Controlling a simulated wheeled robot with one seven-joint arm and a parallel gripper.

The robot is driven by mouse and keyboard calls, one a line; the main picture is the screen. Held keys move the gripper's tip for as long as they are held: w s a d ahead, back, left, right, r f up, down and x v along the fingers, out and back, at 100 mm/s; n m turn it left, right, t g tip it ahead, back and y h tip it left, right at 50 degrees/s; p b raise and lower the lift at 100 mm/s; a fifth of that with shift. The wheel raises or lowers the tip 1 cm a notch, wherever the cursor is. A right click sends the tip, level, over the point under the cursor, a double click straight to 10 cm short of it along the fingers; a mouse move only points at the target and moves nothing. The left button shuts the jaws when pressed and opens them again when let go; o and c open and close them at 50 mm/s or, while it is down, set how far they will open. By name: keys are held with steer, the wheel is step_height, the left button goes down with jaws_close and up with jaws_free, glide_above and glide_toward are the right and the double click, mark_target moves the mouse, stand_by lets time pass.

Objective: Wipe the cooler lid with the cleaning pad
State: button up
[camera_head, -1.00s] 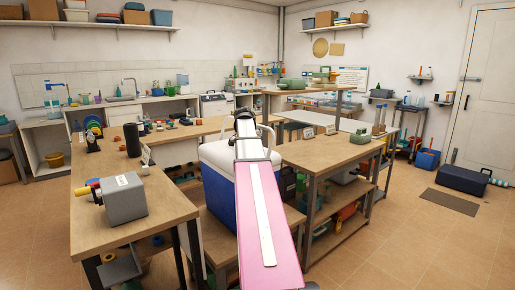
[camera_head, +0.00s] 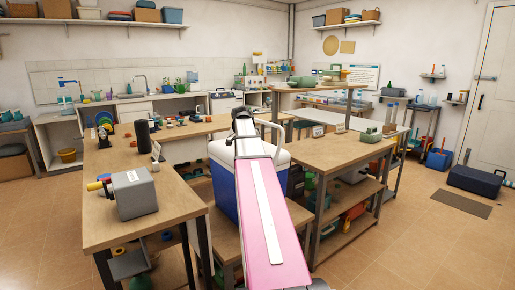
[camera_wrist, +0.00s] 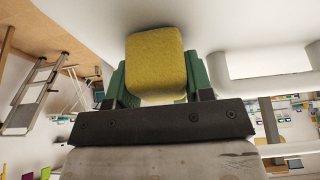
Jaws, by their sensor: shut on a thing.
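The cooler has a blue body (camera_head: 222,192) and a white lid (camera_head: 217,150). It stands ahead between the wooden benches, and my pink arm covers its right part. My gripper (camera_wrist: 155,72) is shut on the yellow cleaning pad (camera_wrist: 155,58), with a green finger on each side. In the wrist view the pad is in front of a broad white surface (camera_wrist: 225,22), which looks like the cooler lid. I cannot tell whether the pad touches it. In the head view the pad and fingertips are hidden behind my arm.
A left bench (camera_head: 180,207) holds a grey box (camera_head: 133,193) and a black cylinder (camera_head: 143,136). A right bench (camera_head: 325,155) stands close beside the cooler. A pale handle bar (camera_head: 270,127) rises behind the lid. Tiled floor (camera_head: 400,245) is clear at the right.

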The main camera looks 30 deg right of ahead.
steer(key=shift+a+r, duration=0.1)
steer(key=shift+r, duration=0.1)
steer(key=shift+r, duration=2.85)
steer(key=shift+r, duration=1.5)
